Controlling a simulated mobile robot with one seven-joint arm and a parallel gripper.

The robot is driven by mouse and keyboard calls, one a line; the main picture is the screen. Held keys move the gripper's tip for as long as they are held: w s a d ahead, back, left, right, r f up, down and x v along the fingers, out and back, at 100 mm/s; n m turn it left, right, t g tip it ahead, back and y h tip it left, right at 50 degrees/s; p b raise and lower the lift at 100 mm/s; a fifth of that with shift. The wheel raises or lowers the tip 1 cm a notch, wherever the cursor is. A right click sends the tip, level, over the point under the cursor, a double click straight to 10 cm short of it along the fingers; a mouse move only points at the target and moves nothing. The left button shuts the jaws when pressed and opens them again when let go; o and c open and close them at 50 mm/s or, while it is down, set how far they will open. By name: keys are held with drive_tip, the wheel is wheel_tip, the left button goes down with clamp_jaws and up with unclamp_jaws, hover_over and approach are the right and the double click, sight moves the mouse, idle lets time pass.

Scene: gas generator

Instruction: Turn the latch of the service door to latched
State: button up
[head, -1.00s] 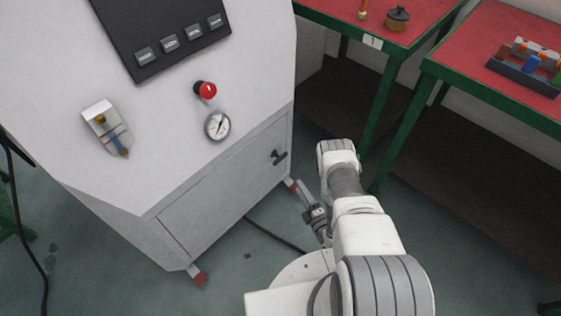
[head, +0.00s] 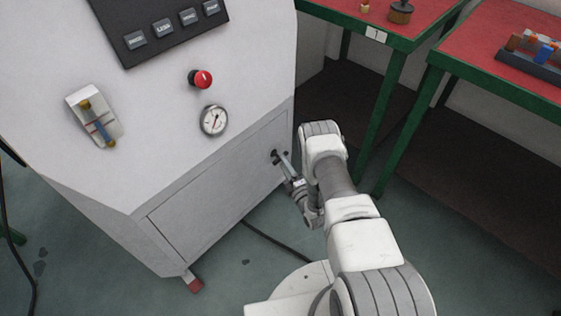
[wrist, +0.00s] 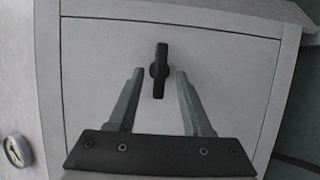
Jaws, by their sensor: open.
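The service door (head: 215,200) is the grey panel low on the front of the white generator cabinet. It looks flush with the cabinet front. Its latch is a dark handle (wrist: 160,71) near the door's right side. In the wrist view the latch's long axis runs up and down the picture, between and just beyond my fingertips. My gripper (wrist: 158,72) is open, with one finger on each side of the latch and a gap to both. In the head view my gripper (head: 283,160) is at the latch and partly hides it.
A red button (head: 203,79) and a round gauge (head: 214,120) sit above the door. Green-framed tables with red tops (head: 435,18) stand to the right of my arm. A black cable (head: 275,240) lies on the floor below the door.

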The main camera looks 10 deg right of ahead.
drive_tip(key=shift+b+x, duration=0.4)
drive_tip(key=shift+x, duration=1.45)
clamp_jaws()
